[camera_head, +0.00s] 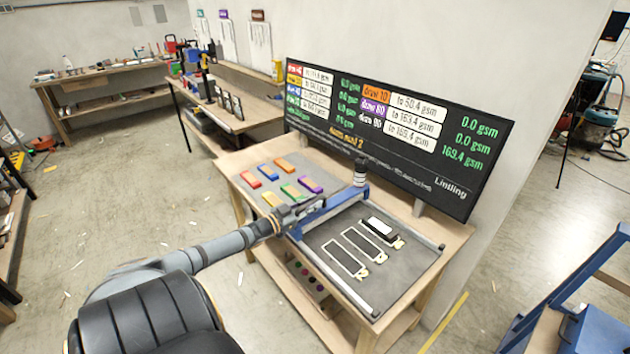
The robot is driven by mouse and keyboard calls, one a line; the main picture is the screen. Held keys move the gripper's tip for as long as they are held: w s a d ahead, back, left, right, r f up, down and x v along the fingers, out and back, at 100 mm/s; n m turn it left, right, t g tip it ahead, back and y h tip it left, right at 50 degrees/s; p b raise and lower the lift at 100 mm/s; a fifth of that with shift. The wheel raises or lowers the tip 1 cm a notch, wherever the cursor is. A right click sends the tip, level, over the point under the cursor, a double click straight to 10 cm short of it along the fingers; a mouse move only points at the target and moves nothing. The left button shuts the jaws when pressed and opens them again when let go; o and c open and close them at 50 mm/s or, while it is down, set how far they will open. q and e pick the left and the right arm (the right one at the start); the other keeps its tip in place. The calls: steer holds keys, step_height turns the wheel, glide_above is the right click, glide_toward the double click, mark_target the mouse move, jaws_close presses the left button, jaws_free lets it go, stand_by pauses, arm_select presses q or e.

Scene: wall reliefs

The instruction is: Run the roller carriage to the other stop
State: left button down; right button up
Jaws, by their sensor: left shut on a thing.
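The roller carriage (338,199) is a blue bar lying across the left end of a grey press bed (325,236). A dark upright post with a pale band (360,173) stands at its far end. Two pale rails, a near one (338,286) and a far one (405,222), run to the bed's right end, where small dark end pieces (374,314) show. My left arm reaches in from the lower left. My left gripper (312,207) is shut on the carriage near its middle; its fingertips are small and partly hidden. My right gripper is out of view.
Three framed plates lie on the bed right of the carriage, one with a white block (380,226). Several coloured blocks (283,166) lie on the table left of it. A black display board (380,125) stands behind. A blue stand (590,300) is at the lower right.

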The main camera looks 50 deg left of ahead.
arm_select(q)
steer(key=shift+a, duration=0.15)
steer(key=c, duration=1.5)
jaws_free()
steer(key=shift+a, duration=0.1)
steer(key=shift+o, duration=1)
steer(key=shift+a+f, duration=0.1)
steer(key=shift+a, duration=0.05)
steer(key=shift+s, duration=0.2)
steer(key=shift+s+a, duration=0.2)
steer(key=shift+s, duration=3.35)
